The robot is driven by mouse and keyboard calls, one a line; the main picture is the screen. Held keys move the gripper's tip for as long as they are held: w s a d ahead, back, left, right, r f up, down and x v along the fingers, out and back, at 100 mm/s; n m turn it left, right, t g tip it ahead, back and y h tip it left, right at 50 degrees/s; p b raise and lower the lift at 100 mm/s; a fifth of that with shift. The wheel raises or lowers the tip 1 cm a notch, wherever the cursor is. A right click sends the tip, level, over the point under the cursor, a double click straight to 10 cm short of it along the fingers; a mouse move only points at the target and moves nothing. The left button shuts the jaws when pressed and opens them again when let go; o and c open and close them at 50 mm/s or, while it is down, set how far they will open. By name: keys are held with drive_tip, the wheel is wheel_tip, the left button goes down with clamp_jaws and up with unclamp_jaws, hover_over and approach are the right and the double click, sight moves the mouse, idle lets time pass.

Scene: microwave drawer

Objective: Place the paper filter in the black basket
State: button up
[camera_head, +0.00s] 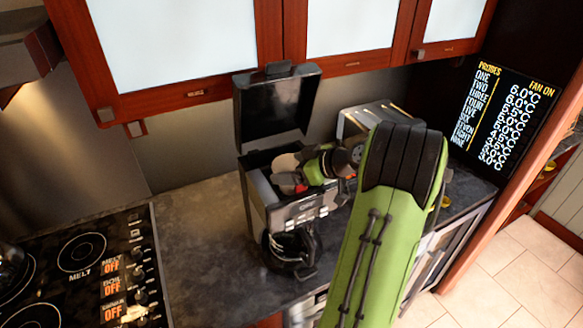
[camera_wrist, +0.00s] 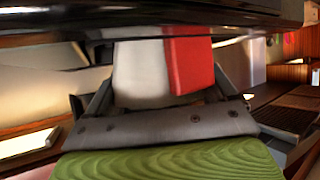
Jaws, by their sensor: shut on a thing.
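The black coffee maker (camera_head: 258,205) stands on the counter with its lid (camera_head: 275,105) raised. The black basket is inside its open top and I cannot make it out clearly. The pale paper filter (camera_head: 286,162) shows at the opening. My gripper (camera_head: 292,180) is shut on it, low over the open top. In the wrist view a pale surface (camera_wrist: 140,75), which looks like the filter, lies between my fingers beside a red patch. I cannot tell whether the filter touches the basket, since my gripper and the machine's rim hide its lower part.
The glass carafe (camera_head: 288,248) sits in the machine's lower front. A metallic toaster-like appliance (camera_head: 368,118) stands behind to the right. A stove (camera_head: 80,260) is at the left. Cabinets (camera_head: 345,35) hang above the raised lid. The counter left of the machine (camera_head: 205,225) is clear.

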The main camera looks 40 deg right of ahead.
drive_tip(key=shift+s+f+b, duration=0.1)
drive_tip(key=shift+f+b, duration=0.25)
drive_tip(key=shift+f, duration=0.05)
drive_tip(key=o, duration=0.7)
drive_tip(key=shift+c, duration=0.2)
drive_tip(key=shift+o, duration=0.6)
drive_tip(key=shift+d, duration=0.1)
drive_tip(key=shift+f, duration=0.1)
